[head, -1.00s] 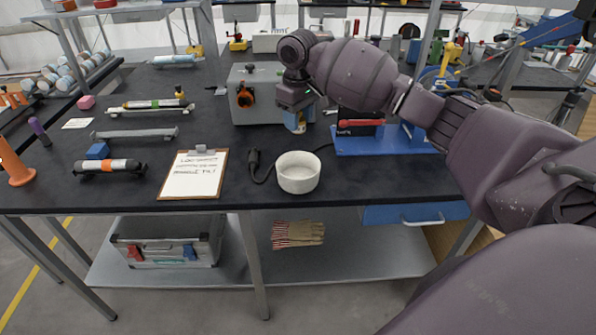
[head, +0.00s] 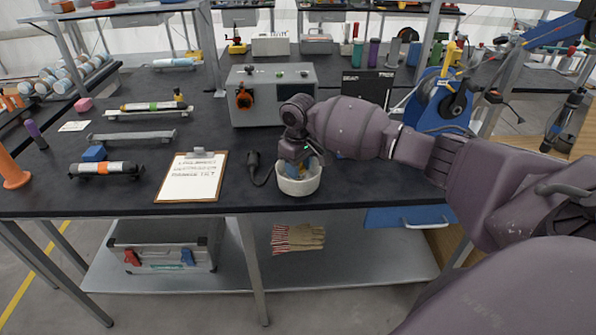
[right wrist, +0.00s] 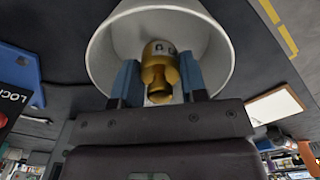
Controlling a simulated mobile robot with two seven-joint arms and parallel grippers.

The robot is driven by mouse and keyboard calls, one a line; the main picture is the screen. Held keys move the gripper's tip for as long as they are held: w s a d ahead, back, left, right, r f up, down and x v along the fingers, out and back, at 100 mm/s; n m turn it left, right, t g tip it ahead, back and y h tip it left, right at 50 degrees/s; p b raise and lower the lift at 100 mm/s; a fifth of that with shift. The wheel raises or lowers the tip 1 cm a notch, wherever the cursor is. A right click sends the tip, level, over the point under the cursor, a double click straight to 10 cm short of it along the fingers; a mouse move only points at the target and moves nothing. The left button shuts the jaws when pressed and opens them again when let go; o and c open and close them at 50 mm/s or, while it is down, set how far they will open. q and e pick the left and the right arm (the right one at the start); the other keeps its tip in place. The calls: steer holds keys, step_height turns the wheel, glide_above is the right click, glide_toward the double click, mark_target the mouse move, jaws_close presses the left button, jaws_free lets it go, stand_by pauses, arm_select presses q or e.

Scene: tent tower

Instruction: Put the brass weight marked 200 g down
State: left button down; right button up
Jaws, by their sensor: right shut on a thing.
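The brass weight (right wrist: 159,52) shows in the right wrist view between the blue fingers of my right gripper (right wrist: 160,80). Its marking is turned and cannot be read in full. The weight is inside the mouth of a round white bowl (right wrist: 215,35); whether it touches the bottom I cannot tell. In the head view the bowl (head: 299,187) stands near the bench's front edge. My right gripper (head: 300,170) reaches down into it from above, shut on the weight, which the bowl wall and hand hide there. My left gripper is not in view.
A clipboard (head: 191,177) lies left of the bowl, with a black cabled plug (head: 253,160) between them. A grey box (head: 273,93) stands behind. A blue-framed reel (head: 440,104) is at the right.

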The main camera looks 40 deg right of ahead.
steer(key=shift+f, duration=0.65)
steer(key=o, duration=1.1)
steer(key=shift+f, duration=0.1)
step_height(320, 180, up, 12)
steer(key=shift+f+p, duration=0.1)
steer(key=shift+p, duration=0.65)
steer(key=shift+r, duration=0.25)
